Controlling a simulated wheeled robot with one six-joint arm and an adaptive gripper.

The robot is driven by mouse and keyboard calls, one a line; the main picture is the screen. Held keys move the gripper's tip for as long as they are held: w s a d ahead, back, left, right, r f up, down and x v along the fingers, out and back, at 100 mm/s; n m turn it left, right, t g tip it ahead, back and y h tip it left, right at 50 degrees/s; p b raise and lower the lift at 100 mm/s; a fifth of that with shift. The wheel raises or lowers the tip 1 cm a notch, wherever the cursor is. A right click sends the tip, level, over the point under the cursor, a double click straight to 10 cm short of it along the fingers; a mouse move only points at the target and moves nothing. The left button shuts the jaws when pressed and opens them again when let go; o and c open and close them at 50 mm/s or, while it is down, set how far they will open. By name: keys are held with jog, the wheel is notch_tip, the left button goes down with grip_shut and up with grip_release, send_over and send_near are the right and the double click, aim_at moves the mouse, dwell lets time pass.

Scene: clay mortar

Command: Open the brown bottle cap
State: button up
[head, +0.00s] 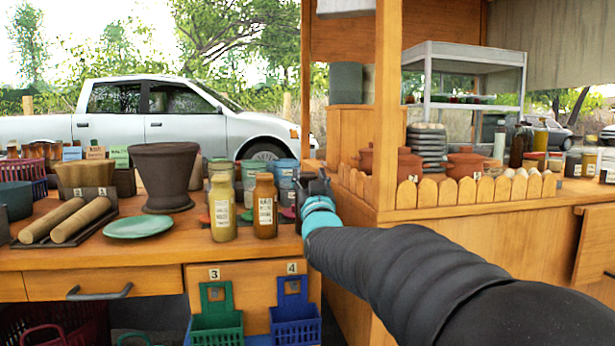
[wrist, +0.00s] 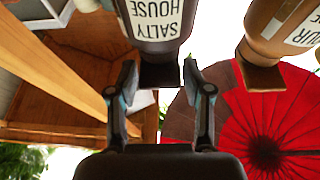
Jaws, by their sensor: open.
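An orange-brown bottle (wrist: 275,25) with a brown cap (wrist: 262,77) shows at the upper right of the wrist view, outside my fingers. My gripper (head: 316,188) is to the right of the brown bottle in the head view. In the wrist view my gripper (wrist: 160,75) is open. A dark bottle (wrist: 158,22) labelled "SALTY HOUSE" has its dark brown cap (wrist: 161,75) between the fingertips, with no clear contact visible.
A yellow bottle (head: 222,208) stands left of the brown bottle. Blue-lidded jars (head: 286,175) are close behind. A mortar (head: 163,176) and a green plate (head: 137,226) are further left. A wooden post (head: 388,100) and stall counter rise to the right.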

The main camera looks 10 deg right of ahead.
jog(key=shift+w, duration=0.2)
jog(key=shift+c, duration=0.3)
jog(key=c, duration=0.8)
notch_tip(320, 180, up, 2)
jog(key=g+p, duration=0.1)
jog(key=p, duration=0.2)
jog(key=shift+g+p, duration=0.35)
jog(key=shift+g, duration=0.05)
jog(key=shift+c, duration=0.2)
jog(key=g+p, duration=0.1)
jog(key=p, duration=0.3)
jog(key=shift+w+r+g, duration=0.2)
jog(key=shift+r+g, duration=0.15)
jog(key=shift+g, duration=0.05)
jog(key=shift+g+p, duration=0.4)
jog(key=shift+p, duration=0.5)
jog(key=shift+f+p, duration=0.15)
jog(key=shift+p, duration=0.15)
jog(key=shift+f, duration=0.1)
